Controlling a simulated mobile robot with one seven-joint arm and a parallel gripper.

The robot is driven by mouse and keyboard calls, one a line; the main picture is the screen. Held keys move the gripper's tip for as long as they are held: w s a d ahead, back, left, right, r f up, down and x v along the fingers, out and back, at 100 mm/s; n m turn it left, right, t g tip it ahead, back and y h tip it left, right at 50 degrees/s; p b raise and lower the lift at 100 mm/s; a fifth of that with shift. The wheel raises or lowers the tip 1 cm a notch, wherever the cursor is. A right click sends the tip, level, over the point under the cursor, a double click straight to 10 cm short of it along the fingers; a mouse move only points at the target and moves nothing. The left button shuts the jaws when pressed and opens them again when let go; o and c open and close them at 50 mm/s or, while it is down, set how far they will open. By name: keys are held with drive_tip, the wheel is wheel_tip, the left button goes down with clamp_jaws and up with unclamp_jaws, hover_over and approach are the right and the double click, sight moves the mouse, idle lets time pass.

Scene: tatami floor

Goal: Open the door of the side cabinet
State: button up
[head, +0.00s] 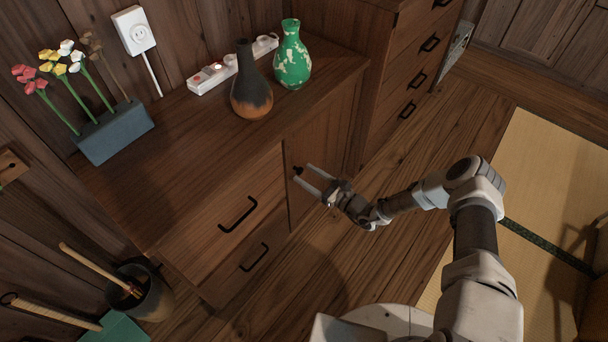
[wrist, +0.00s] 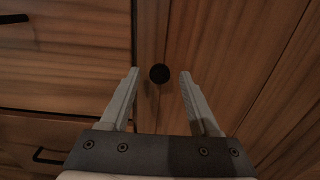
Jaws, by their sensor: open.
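The side cabinet (head: 190,125) is a low dark wood unit against the wall. Its door (head: 325,145) is the panel at the right of the drawers, and it looks shut. A round black knob (wrist: 159,73) sits on the door near its left edge; in the head view the knob (head: 298,170) shows beside the fingers. My gripper (head: 304,175) is open in front of the door. In the wrist view my gripper (wrist: 158,75) has one finger on each side of the knob, with a gap on both sides. Whether the fingertips touch the door cannot be told.
Two drawers with black handles (head: 238,214) are left of the door. A dark vase (head: 251,85), a green vase (head: 292,58), a power strip (head: 215,76) and a flower planter (head: 115,130) stand on top. A taller drawer unit (head: 400,70) stands at the right. Floor in front is clear.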

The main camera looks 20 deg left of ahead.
drive_tip(key=shift+x, duration=0.85)
clamp_jaws()
idle(0.8)
